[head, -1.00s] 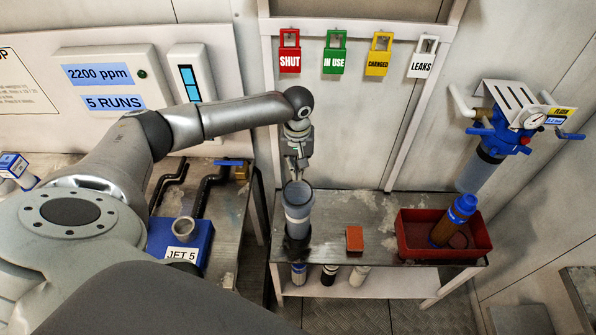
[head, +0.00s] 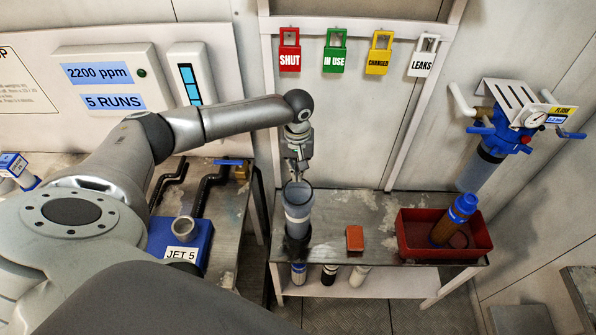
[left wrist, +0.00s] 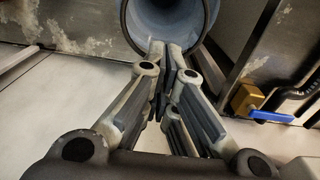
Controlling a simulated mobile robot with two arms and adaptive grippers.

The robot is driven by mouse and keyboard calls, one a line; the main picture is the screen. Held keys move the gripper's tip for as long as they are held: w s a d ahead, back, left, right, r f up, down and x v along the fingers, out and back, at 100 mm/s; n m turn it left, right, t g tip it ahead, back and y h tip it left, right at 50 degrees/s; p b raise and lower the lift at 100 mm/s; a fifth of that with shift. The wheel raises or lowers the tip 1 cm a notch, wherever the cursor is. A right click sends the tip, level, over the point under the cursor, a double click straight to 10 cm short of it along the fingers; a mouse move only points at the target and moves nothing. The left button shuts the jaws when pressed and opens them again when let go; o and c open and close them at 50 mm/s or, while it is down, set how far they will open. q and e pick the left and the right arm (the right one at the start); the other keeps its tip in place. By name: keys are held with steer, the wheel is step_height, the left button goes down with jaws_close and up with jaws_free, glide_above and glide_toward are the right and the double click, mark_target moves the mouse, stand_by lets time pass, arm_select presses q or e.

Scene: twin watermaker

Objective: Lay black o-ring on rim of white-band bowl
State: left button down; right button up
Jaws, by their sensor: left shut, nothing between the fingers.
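The bowl (head: 298,208) is a grey-blue cup with a paler band, standing upright in a dark holder on the bench, mouth up. Its open mouth also shows at the top of the left wrist view (left wrist: 203,40). A thin dark line, possibly the black o-ring (left wrist: 126,28), follows the bowl's rim in that view. My left gripper (head: 296,178) is directly at the bowl's mouth, pointing down. In the left wrist view its fingertips (left wrist: 168,48) are together with nothing between them, overlapping the near rim; contact cannot be told. My right gripper is not in view.
A red-brown block (head: 355,239) lies right of the bowl. A red tray (head: 408,247) holds a blue-capped brown bottle (head: 452,222). A blue JET 5 box (head: 160,240) and black pipes (head: 207,185) are on the left.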

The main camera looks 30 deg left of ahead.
arm_select(q)
steer(key=shift+f+b, duration=0.35)
steer(key=shift+f, duration=0.75)
stand_by(0.4)
steer(key=shift+s+d+p, duration=0.45)
steer(key=shift+s+p, duration=0.25)
steer(key=shift+p, duration=0.4)
stand_by(1.5)
step_height(320, 180, up, 7)
steer(key=p, duration=0.8)
stand_by(0.5)
stand_by(0.4)
